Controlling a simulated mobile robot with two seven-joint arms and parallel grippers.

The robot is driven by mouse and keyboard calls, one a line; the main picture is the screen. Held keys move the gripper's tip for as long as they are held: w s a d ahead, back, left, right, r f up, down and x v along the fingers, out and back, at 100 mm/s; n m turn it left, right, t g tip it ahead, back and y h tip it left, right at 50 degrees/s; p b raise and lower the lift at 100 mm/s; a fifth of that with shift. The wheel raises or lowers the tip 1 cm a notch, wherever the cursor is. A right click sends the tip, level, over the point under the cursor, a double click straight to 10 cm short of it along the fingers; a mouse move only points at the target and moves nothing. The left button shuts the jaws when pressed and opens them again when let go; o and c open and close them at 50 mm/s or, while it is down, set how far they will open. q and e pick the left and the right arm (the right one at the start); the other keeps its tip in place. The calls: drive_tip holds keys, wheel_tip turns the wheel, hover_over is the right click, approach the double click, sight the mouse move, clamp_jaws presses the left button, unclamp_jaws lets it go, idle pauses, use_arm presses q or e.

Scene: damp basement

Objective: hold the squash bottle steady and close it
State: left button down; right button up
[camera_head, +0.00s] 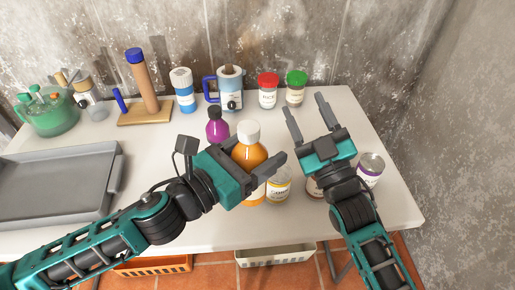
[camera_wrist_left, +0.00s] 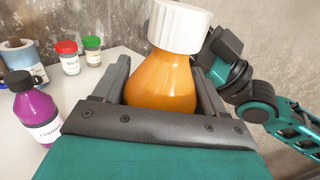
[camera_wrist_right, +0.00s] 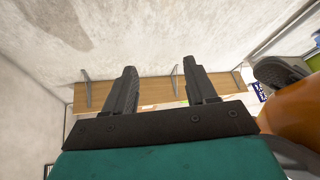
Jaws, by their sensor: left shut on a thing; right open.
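The squash bottle (camera_head: 249,155) is orange and stands upright on the white table, with a white cap (camera_head: 248,131) on its top. In the left wrist view the bottle (camera_wrist_left: 162,80) is between the fingers and the cap (camera_wrist_left: 178,25) sits over its neck; I cannot tell how tight it is. My left gripper (camera_head: 256,160) is shut on the bottle's body. My right gripper (camera_head: 307,102) is open and empty to the right of the bottle, its fingers pointing to the back. In the right wrist view the orange bottle (camera_wrist_right: 298,112) shows at the right edge.
A purple bottle (camera_head: 217,131) stands just behind left, and a corn jar (camera_head: 278,186) close in front right. A tin (camera_head: 370,168) stands at the right. A grey tray (camera_head: 112,148) lies left.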

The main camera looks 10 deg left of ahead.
drive_tip(key=s+a+r+n+g+y, duration=0.45)
drive_tip(key=r+n+g, duration=0.25)
drive_tip(key=n+g, duration=0.3)
drive_tip(key=s+a+r+n+g+y, duration=0.35)
drive_tip(key=a+r+n+g, duration=0.35)
drive_tip(key=n, duration=0.5)
drive_tip(key=s+a+r+n+g+y, duration=0.3)
drive_tip(key=r+n+g+y, duration=0.25)
drive_tip(key=n+g, duration=0.5)
drive_tip(key=s+a+f+n+g+h, duration=0.4)
drive_tip(key=s+n+h, duration=0.5)
drive_tip(key=n+h, duration=0.6)
drive_tip(key=w+d+f+n+t+h, duration=0.1)
drive_tip(key=w+d+t+h, duration=0.2)
drive_tip(key=w+d+f+n+t+h, duration=0.1)
drive_tip(key=w+d+t+h, duration=0.2)
drive_tip(key=w+t, duration=0.1)
drive_tip(key=w+d+f+n+t+h, duration=0.1)
drive_tip(key=w+d+t+h, duration=0.2)
drive_tip(key=t, duration=0.1)
drive_tip(key=shift+w+t+h, duration=0.25)
drive_tip(key=shift+w, duration=0.1)
drive_tip(key=shift+w+d+r, duration=0.15)
drive_tip(key=shift+w, duration=0.1)
